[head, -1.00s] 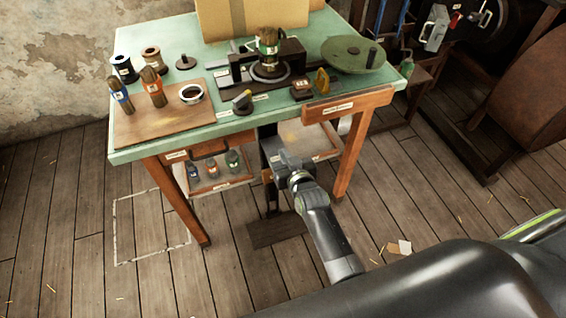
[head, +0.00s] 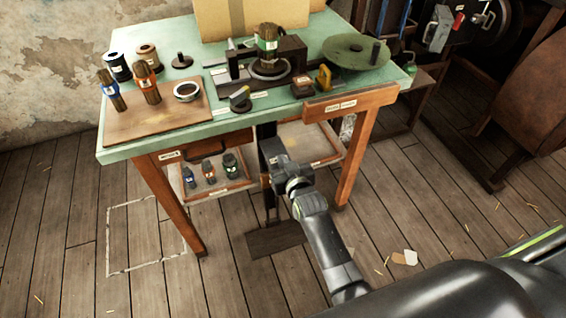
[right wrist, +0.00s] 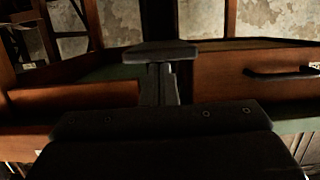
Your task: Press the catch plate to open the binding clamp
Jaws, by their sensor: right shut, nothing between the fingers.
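The binding clamp appears to be the dark fixture (head: 296,50) on the green bench, with a brush (head: 267,42) with a green band standing upright at its round base. I cannot tell for sure which part is the catch plate. A dark upright post (head: 267,131) comes down below the bench front to a flat pedal (head: 275,240) on the floor. My right gripper (head: 271,148) is shut and empty, close in front of this post below the bench edge. In the right wrist view a dark T-shaped piece (right wrist: 160,52) stands ahead; contact cannot be told. My left gripper is not in view.
A drawer with a handle (right wrist: 282,73) shows in the right wrist view. A wooden board (head: 150,112) holds brushes and a ring. A green disc (head: 356,50) stands at the bench's right. A low tray (head: 232,187) holds small bottles.

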